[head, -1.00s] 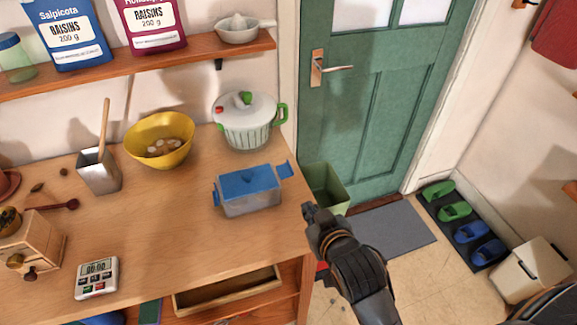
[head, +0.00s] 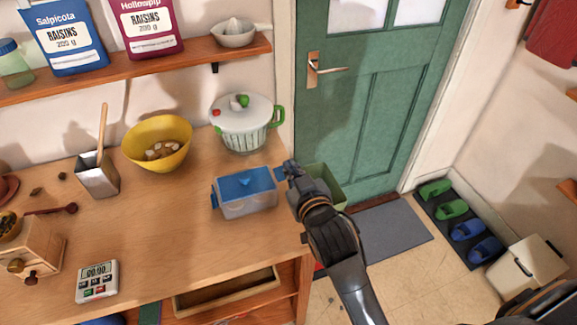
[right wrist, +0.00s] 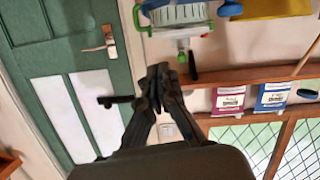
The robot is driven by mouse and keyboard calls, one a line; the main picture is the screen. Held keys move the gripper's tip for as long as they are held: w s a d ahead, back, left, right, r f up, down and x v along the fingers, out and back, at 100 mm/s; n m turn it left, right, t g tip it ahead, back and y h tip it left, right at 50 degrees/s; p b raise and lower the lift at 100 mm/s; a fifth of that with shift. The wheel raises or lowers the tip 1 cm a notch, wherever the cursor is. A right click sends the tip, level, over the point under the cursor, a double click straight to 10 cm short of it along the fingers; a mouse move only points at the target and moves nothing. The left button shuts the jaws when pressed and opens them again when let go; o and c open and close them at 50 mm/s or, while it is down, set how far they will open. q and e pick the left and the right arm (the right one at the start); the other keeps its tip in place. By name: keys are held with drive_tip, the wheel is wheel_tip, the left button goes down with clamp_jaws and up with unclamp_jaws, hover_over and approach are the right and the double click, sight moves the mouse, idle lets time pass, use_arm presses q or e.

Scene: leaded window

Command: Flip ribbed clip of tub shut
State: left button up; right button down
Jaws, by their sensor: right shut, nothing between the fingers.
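The tub (head: 247,205) is a clear grey box with a blue lid (head: 246,184), standing upright near the right end of the wooden counter. A blue clip (head: 214,197) is at its left end, looking upright against the side. The right-end clip (head: 281,174) sticks outward, partly hidden by my right gripper; ribs are too small to tell. My right gripper (head: 289,170) is shut and empty, its tips at or very near this clip; contact cannot be told. In the right wrist view its closed fingers (right wrist: 158,76) show. My left gripper is not in view.
A lidded pot (head: 240,125) stands behind the tub, with a yellow bowl (head: 158,143) to its left. A green bin (head: 325,182) is beyond the counter's right edge, before the green door (head: 375,115). The counter in front of the tub is clear.

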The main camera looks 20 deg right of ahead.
drive_tip(key=p, duration=0.1)
hover_over(282, 172)
drive_tip(key=v, duration=0.2)
drive_tip(key=shift+s+d+f, duration=0.1)
drive_tip(key=shift+d+f, duration=0.05)
drive_tip(key=shift+f, duration=0.4)
drive_tip(key=shift+d+f, duration=0.1)
drive_tip(key=shift+f, duration=0.45)
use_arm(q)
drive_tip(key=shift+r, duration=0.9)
use_arm(e)
drive_tip(key=f, duration=0.3)
drive_tip(key=shift+s+d+f, duration=0.2)
drive_tip(key=shift+d+f, duration=0.1)
drive_tip(key=shift+w, duration=0.1)
